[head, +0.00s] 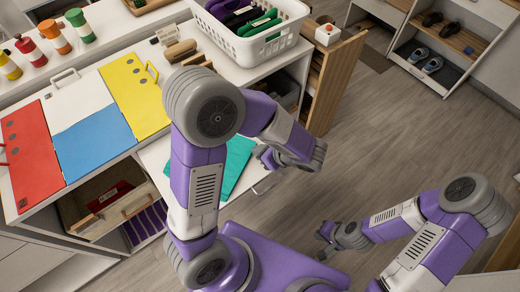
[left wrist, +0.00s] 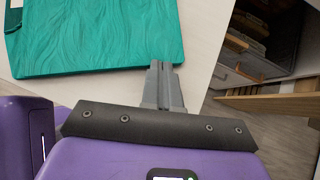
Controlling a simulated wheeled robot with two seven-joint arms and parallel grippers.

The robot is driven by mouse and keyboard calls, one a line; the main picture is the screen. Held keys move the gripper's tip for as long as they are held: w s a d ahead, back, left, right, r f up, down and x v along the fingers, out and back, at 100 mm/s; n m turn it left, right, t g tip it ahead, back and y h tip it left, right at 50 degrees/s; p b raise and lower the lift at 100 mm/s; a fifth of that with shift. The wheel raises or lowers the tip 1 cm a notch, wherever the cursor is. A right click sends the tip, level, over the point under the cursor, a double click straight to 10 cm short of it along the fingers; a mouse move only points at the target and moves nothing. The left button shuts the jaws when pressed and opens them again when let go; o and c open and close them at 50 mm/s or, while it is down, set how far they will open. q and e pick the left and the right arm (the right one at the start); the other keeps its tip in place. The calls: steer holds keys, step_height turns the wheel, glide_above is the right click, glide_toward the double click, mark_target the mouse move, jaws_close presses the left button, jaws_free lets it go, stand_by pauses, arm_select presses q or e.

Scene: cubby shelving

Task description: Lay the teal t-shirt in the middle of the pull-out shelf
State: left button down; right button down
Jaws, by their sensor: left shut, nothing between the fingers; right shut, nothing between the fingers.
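The teal t-shirt (head: 238,160) lies folded flat on the white pull-out shelf (head: 157,158), partly hidden behind my left arm in the head view. In the left wrist view the t-shirt (left wrist: 100,38) fills the upper left, with its near edge close to my left gripper's fingertips. My left gripper (head: 262,152) is shut and empty, just right of the shirt; its closed fingers also show in the left wrist view (left wrist: 160,68). The shelf surface (left wrist: 215,50) is bare to the right of the shirt. My right gripper (head: 322,240) is shut and empty over the floor, away from the shelf.
A white basket (head: 250,48) with dark and green items stands on the counter above. Red, blue, white and yellow panels (head: 135,95) cover the counter's left part. An open drawer (head: 110,208) is at lower left. A shoe rack (head: 440,60) stands far right; floor between is clear.

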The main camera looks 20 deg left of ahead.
arm_select(q)
steer(key=d, duration=0.2)
steer(key=s+d, duration=0.1)
steer(key=d, duration=0.1)
steer(key=p+v, duration=0.3)
steer(key=v, duration=0.7)
steer(key=shift+p, duration=0.35)
steer(key=shift+a, duration=0.1)
